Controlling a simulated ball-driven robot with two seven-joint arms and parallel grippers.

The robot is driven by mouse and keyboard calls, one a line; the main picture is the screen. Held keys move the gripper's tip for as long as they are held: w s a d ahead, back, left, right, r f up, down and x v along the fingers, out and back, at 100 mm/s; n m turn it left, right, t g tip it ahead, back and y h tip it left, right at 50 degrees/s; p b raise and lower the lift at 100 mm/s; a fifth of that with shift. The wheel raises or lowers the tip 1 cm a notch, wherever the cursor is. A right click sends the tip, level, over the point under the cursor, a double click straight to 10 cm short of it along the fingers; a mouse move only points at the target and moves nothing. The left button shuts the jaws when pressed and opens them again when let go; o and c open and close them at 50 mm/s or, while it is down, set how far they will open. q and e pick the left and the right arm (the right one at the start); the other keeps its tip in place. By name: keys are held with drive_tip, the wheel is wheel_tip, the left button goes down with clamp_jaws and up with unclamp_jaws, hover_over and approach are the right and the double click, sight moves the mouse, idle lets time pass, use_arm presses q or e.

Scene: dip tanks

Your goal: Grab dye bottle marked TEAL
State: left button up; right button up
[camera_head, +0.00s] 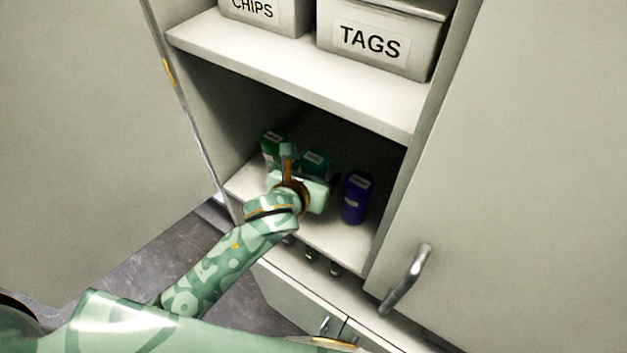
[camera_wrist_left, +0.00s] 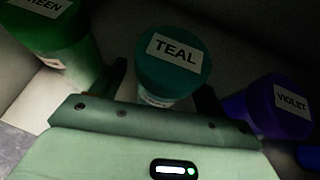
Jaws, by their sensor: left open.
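The teal dye bottle (camera_wrist_left: 172,62), its cap labelled TEAL, stands upright on the lower cabinet shelf. In the head view its cap (camera_head: 315,160) shows just beyond my left gripper (camera_head: 311,174), which hides its lower part. In the left wrist view my left gripper (camera_wrist_left: 163,88) is open, with one dark finger on each side of the teal bottle. I cannot tell whether either finger touches it. My right gripper is in neither view.
A green bottle (camera_head: 272,146) stands left of the teal one and a violet bottle (camera_head: 356,197) stands to its right. The upper shelf (camera_head: 290,75) holds bins marked CHIPS (camera_head: 268,24) and TAGS (camera_head: 372,70). A door with a handle (camera_head: 405,280) is at right.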

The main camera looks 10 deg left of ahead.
use_arm(q)
drive_tip(key=shift+r, duration=0.1)
drive_tip(key=c, duration=1.2)
